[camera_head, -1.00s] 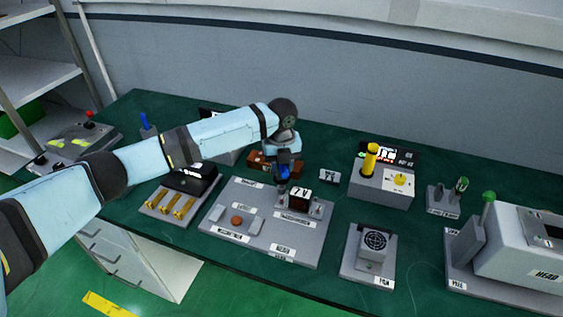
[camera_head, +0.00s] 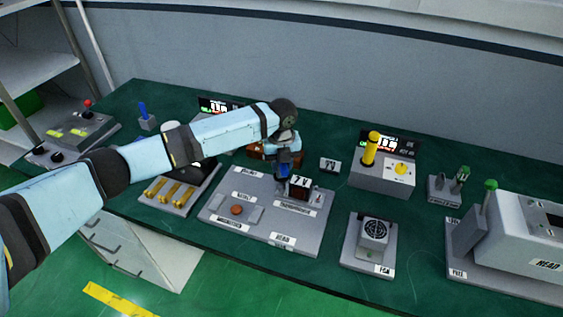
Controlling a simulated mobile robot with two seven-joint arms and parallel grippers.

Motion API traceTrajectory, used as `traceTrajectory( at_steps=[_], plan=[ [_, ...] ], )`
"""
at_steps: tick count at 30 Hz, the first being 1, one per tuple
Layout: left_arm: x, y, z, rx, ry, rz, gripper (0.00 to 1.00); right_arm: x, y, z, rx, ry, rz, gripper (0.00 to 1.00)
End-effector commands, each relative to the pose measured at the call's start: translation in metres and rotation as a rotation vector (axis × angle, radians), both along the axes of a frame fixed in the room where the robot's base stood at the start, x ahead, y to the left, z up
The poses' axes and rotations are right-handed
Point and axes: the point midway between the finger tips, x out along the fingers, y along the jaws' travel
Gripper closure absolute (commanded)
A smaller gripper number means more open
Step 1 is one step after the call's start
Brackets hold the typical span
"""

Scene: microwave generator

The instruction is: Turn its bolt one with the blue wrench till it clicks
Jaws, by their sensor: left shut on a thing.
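My left gripper (camera_head: 284,172) points down over the back right of the grey labelled board (camera_head: 240,225). It is shut on a dark blue piece, apparently the blue wrench (camera_head: 283,170), mostly hidden by the jaws. The tool's lower end is beside the dark transformer block (camera_head: 299,187) on the board; whether it touches a bolt is too small to tell. A reddish-brown round part (camera_head: 236,210) sits at the board's left. My right gripper is not in view.
Another blue handle (camera_head: 143,109) stands in a small holder at the left. A brass-barred block (camera_head: 170,192) lies left of the board, a fan unit (camera_head: 373,236) right of it. A grey box with a yellow post (camera_head: 370,150) stands behind right. A large head machine (camera_head: 520,240) fills the right.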

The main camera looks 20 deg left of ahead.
Motion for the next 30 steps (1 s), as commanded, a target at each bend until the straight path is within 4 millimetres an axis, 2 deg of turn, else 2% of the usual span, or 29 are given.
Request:
traceTrajectory(
  at_steps=[30],
  plan=[
    [0.0012,0.0007,-0.0003,0.000,-0.001,0.001,0.97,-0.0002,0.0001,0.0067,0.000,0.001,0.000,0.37]
  ],
)
